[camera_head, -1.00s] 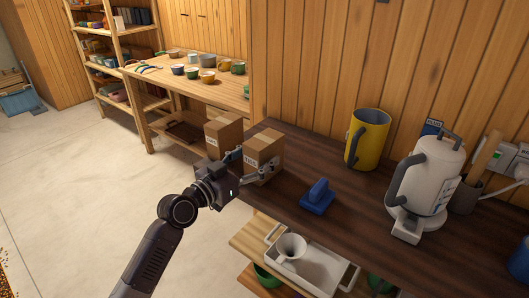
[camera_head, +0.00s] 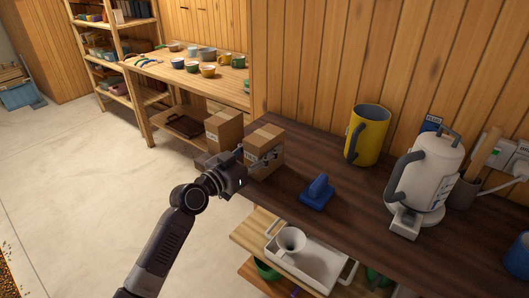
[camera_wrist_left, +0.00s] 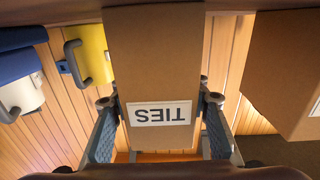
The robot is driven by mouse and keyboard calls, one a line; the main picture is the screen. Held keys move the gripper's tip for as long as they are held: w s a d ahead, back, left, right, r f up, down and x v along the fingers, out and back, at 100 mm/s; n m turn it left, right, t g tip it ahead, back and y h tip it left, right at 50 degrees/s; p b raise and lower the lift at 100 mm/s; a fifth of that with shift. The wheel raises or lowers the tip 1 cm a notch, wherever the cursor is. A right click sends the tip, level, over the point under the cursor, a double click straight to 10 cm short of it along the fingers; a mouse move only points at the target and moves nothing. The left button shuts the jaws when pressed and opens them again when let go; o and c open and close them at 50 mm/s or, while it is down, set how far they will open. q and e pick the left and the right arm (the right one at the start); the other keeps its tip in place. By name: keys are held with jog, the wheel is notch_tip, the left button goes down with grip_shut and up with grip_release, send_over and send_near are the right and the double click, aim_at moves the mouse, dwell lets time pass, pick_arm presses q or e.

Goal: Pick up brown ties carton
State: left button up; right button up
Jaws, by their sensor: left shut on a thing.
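The brown ties carton (camera_head: 265,143) is the right one of two cartons at the left end of the dark counter. In the left wrist view, which looks upside down, its white label reads TIES (camera_wrist_left: 160,113). My left gripper (camera_head: 257,160) is shut on this carton, with a finger (camera_wrist_left: 104,130) on each side of it. The carton looks upright; I cannot tell whether its base touches the counter. A second brown carton (camera_head: 224,130) stands just left of it, and it also shows in the left wrist view (camera_wrist_left: 285,70). My right gripper is not in view.
A blue object (camera_head: 318,192), a yellow jug (camera_head: 367,135) and a white kettle (camera_head: 425,180) stand to the right on the dark counter (camera_head: 350,195). A white tray (camera_head: 310,272) sits below. A wooden table (camera_head: 225,88) with bowls stands behind.

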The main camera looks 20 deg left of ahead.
pick_arm(q)
jog(key=shift+r, duration=0.15)
notch_tip(320, 180, up, 20)
jog(key=b, duration=0.2)
dwell(0.3)
dwell(0.8)
